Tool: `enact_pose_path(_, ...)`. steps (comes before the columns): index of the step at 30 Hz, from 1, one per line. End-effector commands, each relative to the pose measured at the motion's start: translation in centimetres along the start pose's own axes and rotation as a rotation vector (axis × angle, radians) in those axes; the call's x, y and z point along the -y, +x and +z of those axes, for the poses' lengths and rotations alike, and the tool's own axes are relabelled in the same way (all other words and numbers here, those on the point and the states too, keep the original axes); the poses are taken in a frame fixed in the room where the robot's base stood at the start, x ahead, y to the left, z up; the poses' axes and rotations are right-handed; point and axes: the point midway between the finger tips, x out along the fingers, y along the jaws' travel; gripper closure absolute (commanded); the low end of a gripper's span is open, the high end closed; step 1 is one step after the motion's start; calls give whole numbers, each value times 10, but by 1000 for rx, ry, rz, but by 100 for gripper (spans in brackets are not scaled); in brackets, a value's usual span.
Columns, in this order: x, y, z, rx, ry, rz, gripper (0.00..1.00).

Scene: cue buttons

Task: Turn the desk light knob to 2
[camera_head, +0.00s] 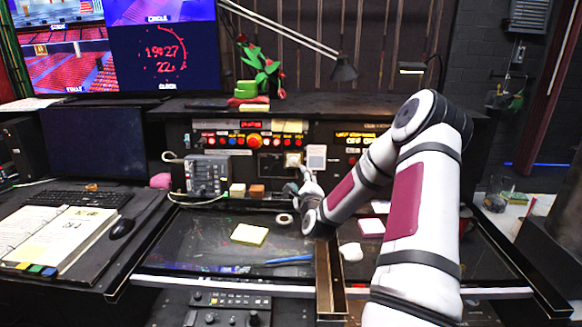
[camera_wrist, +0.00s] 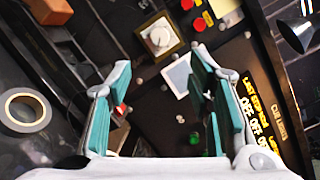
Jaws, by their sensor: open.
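The knob (camera_wrist: 158,38) is a pale round dial on a square plate with a gold-brown frame. It shows in the upper middle of the wrist view, beyond my fingertips. In the head view the knob (camera_head: 292,159) sits on the upright control panel, just above my gripper (camera_head: 306,178). In the wrist view my gripper (camera_wrist: 160,60) has its two teal fingers spread apart, with nothing between them. The fingers look apart from the knob. The marks around the dial are too small to read.
The panel carries a red round button (camera_head: 254,140), several small buttons and a white card (camera_head: 316,156). A tape roll (camera_wrist: 25,110) and an orange-brown block (camera_wrist: 48,11) lie nearby. A desk lamp (camera_head: 343,68) hangs above. A yellow note pad (camera_head: 249,235) lies on the dark desk.

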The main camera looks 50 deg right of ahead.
Motion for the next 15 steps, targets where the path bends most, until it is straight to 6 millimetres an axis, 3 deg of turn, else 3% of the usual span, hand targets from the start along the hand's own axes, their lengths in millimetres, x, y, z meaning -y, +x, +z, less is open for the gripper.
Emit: enact_pose_path(15,-1,96,0,0,-3,1,53)
